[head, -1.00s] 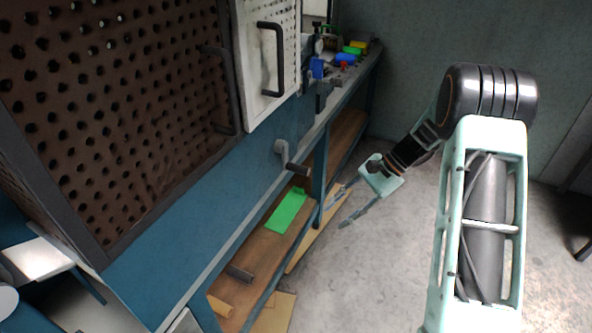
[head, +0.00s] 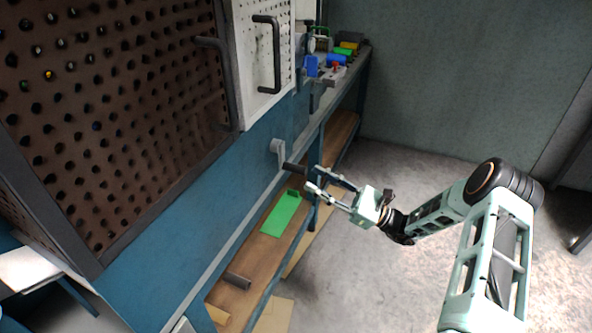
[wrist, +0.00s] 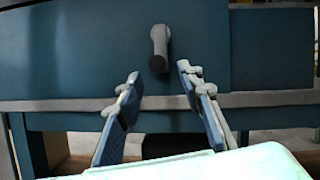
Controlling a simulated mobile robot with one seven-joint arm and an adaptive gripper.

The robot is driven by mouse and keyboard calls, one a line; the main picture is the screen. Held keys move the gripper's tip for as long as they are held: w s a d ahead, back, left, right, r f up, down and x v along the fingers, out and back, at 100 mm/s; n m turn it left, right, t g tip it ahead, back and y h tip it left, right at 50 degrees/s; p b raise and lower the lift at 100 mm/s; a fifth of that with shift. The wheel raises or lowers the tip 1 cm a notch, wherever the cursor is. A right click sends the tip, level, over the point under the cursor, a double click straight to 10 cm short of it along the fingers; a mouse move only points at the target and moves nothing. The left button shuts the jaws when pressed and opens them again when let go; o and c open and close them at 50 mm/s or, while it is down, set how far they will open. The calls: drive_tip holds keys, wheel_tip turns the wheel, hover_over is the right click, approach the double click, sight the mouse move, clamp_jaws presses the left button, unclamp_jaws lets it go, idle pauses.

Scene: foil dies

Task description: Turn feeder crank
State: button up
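The feeder crank (head: 279,148) is a grey arm with a dark cylindrical handle (head: 294,169), mounted on the blue front panel of the cabinet. In the wrist view the crank (wrist: 159,40) hangs down, and the dark end of its handle (wrist: 157,65) points toward the camera. My gripper (head: 313,178) is open and empty, its fingers pointing left at the crank handle. In the wrist view my gripper (wrist: 157,75) has one finger on each side of the handle's line, with clear gaps. The fingertips appear just short of the handle; contact is not visible.
A perforated brown panel (head: 120,110) and a white perforated door with a black pull (head: 268,55) stand above the crank. A wooden shelf with a green piece (head: 281,215) lies below. Small coloured items (head: 340,58) sit on the far bench.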

sight(296, 169)
drive_tip(key=x, duration=0.7)
drive_tip(key=shift+d, duration=0.1)
clamp_jaws()
